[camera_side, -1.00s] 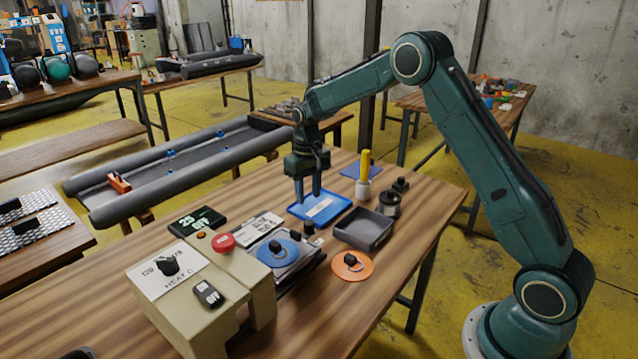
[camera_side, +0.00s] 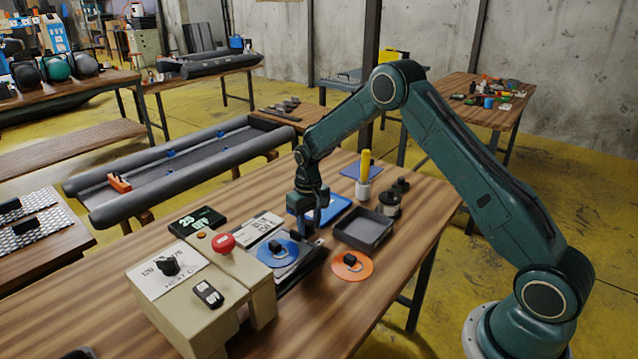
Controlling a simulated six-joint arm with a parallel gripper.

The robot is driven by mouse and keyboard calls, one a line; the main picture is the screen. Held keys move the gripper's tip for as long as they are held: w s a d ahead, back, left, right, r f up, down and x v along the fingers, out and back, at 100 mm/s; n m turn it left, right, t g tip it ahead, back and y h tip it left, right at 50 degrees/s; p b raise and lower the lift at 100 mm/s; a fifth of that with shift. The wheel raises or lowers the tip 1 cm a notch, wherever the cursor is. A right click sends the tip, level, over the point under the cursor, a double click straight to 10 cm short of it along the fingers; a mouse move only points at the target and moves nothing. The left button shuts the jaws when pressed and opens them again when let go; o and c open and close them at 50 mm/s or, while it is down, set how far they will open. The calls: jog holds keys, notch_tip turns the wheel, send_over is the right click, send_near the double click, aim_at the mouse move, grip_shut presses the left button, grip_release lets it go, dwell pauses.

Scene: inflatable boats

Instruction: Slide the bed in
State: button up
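The bed (camera_side: 312,262) is a dark sliding plate that sticks out from the beige press (camera_side: 235,278). On it lie a light sheet and a blue disc (camera_side: 274,252) with a dark ring-shaped part. My gripper (camera_side: 308,231) is down at the far end of the bed, where a small dark upright knob stood in view earlier. The fingers now cover that knob. I cannot tell whether they are closed on it or only around or beside it.
A grey tray (camera_side: 365,229) and an orange disc (camera_side: 352,266) lie right of the bed. A blue tray (camera_side: 335,206) is behind my gripper. The front right tabletop is clear.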

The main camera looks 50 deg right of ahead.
aim_at(268, 259)
grip_shut()
jog(key=a, duration=1.5)
jog(key=shift+a, duration=0.3)
grip_release()
jog(key=shift+a, duration=0.1)
jog(key=shift+r, duration=0.15)
notch_tip(268, 259, up, 14)
jog(key=shift+f, duration=0.2)
